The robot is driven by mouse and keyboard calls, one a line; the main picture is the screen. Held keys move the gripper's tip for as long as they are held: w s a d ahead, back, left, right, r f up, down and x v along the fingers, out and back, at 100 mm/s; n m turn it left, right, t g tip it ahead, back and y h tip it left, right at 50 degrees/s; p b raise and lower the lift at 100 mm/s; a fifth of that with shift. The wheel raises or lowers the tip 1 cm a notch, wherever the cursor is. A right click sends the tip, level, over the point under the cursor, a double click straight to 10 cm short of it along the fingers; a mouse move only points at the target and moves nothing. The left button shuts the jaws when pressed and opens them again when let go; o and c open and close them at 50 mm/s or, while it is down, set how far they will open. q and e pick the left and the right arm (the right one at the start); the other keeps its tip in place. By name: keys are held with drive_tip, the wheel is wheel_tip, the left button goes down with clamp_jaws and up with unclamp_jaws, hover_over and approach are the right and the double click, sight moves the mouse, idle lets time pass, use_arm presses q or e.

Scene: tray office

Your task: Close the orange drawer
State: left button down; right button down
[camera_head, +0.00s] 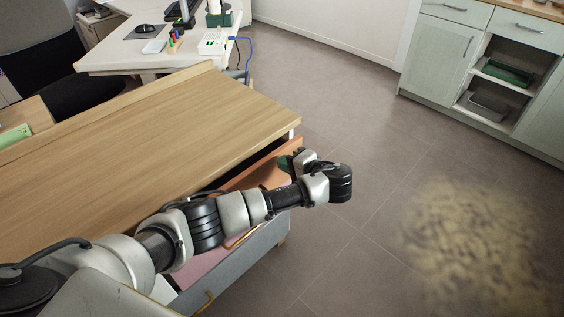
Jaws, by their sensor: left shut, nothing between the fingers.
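The orange drawer (267,171) shows under the right end of the wooden desk top; it stands partly open, with a dark gap above it. My left arm crosses in front of it and hides much of its front. My left gripper (293,161) is shut and empty at the drawer's far right end, past the bent black wrist. It looks close to the orange panel; I cannot tell if they touch. My right gripper is out of view.
The wooden desk top (150,130) lies above. A white desk (125,57) stands behind. Open floor (370,130) lies to the right, before green-grey cabinets (438,55).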

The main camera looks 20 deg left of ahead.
use_arm(q)
drive_tip(key=shift+w+a, duration=0.25)
drive_tip(key=shift+a, duration=0.35)
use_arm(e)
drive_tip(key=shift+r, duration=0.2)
